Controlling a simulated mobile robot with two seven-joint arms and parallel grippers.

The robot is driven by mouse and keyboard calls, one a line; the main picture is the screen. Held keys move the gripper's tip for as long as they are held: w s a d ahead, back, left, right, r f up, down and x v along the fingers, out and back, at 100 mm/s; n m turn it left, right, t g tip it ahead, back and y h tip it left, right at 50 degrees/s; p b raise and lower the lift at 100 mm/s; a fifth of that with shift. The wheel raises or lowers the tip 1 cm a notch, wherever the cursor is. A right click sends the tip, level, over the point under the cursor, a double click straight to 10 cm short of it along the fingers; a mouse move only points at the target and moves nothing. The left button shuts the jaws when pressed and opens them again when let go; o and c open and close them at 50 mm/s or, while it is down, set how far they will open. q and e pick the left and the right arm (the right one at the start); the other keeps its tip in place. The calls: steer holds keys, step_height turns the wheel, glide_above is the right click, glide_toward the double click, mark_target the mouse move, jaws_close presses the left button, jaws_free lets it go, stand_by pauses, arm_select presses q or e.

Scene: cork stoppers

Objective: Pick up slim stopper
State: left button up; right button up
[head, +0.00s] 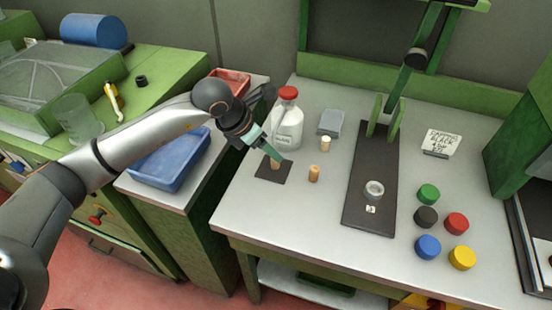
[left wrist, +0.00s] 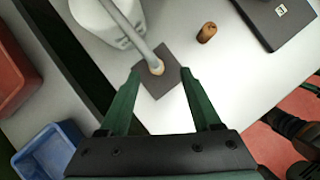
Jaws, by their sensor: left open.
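A tan stopper (head: 275,164) stands on a small dark square mat (head: 266,175), partly hidden by my left gripper (head: 274,154). A second tan stopper (head: 314,174) stands on the bare table to the right, and shows in the left wrist view (left wrist: 207,32). A paler stopper (head: 325,144) stands further back. Which is slimmest is hard to tell.
A white bottle with a red cap (head: 288,122) stands close behind the gripper. A grey block (head: 331,122) is behind the stoppers. A dark board (head: 368,215) with a clear ring is to the right, beside several coloured caps (head: 428,246). A blue tray (head: 170,160) sits left.

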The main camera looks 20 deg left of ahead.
arm_select(q)
steer(key=shift+a+p+x, duration=0.2)
steer(key=shift+p+x, duration=0.05)
steer(key=shift+x, duration=1.4)
steer(key=shift+a+p+x, duration=0.2)
steer(key=shift+x, duration=1.4)
steer(key=shift+f, duration=0.15)
jaws_close()
